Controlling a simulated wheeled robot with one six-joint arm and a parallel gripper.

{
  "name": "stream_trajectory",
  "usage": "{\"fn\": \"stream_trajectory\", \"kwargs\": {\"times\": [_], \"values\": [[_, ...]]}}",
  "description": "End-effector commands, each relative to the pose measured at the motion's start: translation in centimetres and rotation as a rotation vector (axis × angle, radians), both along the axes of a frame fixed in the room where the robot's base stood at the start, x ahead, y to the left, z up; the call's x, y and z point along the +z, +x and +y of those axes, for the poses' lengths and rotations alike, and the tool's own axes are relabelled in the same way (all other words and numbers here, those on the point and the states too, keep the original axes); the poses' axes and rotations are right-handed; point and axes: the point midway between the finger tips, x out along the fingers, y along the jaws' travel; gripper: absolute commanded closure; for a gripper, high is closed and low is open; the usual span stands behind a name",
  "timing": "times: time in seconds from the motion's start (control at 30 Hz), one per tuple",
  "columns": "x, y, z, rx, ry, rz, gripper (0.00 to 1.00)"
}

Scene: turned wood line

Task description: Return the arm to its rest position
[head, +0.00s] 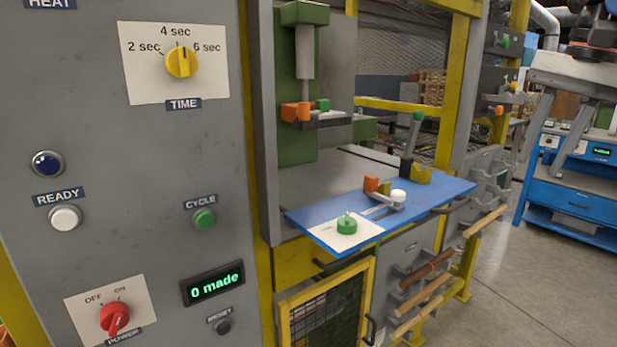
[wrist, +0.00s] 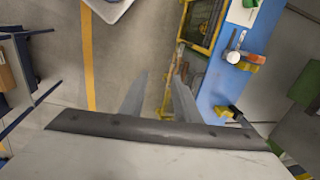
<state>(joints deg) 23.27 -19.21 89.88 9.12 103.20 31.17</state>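My gripper (wrist: 158,82) shows in the wrist view as two grey fingers with a clear gap between them. It is open, and nothing is seen between the fingers. Grey concrete floor (wrist: 120,55) lies below and beyond it. The blue shelf (wrist: 212,88) of the machine is to the right of the fingers, apart from them. My gripper cannot be made out in the head view.
In the head view a grey control panel (head: 95,120) stands close on the left. The machine's blue shelf (head: 310,222) juts out, with wooden-looking bars (head: 425,268) below it. A blue workbench (head: 570,195) stands at the right. Floor (head: 520,290) between is clear.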

Motion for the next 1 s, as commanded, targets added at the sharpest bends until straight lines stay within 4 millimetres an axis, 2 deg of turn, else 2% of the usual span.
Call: {"fn": "stream_trajectory", "kwargs": {"times": [0.33,0.47,0.57,0.67,0.9,1.0], "values": [[-4.5,-0.6,1.9,0.114,-0.044,-0.04,0.71],[-7.3,-1.2,2.8,0.183,-0.071,-0.062,0.71],[-10.2,-1.8,3.8,0.252,-0.099,-0.086,0.71],[-14.1,-2.8,5.0,0.348,-0.138,-0.116,0.71],[-25.5,-6.2,7.8,0.624,-0.251,-0.207,0.71],[-29.6,-7.6,8.5,0.722,-0.292,-0.239,0.71]]}}
